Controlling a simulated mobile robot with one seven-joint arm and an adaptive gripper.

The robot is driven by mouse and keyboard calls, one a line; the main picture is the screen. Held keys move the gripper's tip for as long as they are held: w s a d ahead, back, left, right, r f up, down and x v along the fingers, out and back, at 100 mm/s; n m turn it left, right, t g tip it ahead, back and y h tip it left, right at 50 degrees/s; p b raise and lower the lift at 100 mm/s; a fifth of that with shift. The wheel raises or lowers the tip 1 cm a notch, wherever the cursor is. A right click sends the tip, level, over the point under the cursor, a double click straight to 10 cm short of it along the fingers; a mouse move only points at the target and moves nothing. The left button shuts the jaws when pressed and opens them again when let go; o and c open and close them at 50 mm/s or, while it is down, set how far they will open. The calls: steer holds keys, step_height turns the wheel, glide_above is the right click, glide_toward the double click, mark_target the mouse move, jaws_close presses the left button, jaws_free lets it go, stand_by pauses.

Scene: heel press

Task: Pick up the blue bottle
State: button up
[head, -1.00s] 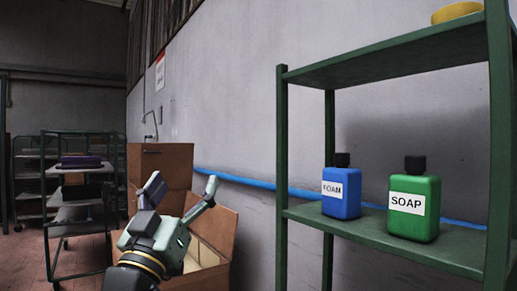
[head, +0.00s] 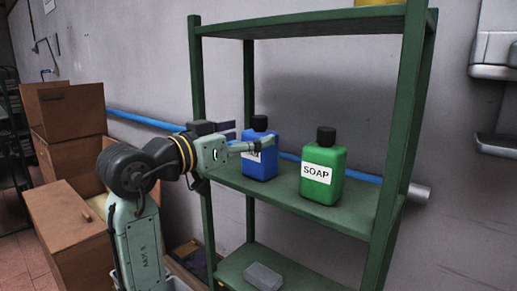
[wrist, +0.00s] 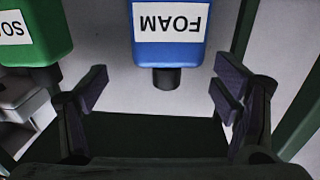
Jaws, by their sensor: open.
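The blue bottle (head: 262,168), with a black cap and a white FOAM label, stands upright on the middle shelf of the green rack. In the head view my gripper (head: 250,137) is at this bottle's upper left, and one finger covers part of the label. In the wrist view the blue bottle (wrist: 168,48) appears upside down, ahead of my gripper (wrist: 162,82). My fingers are spread wide to either side of it, with nothing held between them.
A green SOAP bottle (head: 323,172) stands close to the right of the blue one. The rack (head: 381,160) has posts beside the shelf and a top shelf above the bottles. Brown cardboard boxes (head: 72,150) stand at the left.

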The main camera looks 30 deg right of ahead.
steer(key=p+x, duration=0.1)
steer(key=x, duration=0.4)
steer(key=shift+w+a+f+p, duration=0.1)
steer(key=shift+w+f+p, duration=0.1)
steer(key=shift+w+p, duration=0.2)
steer(key=shift+c, duration=0.4)
steer(key=shift+r, duration=0.1)
steer(key=c, duration=1.3)
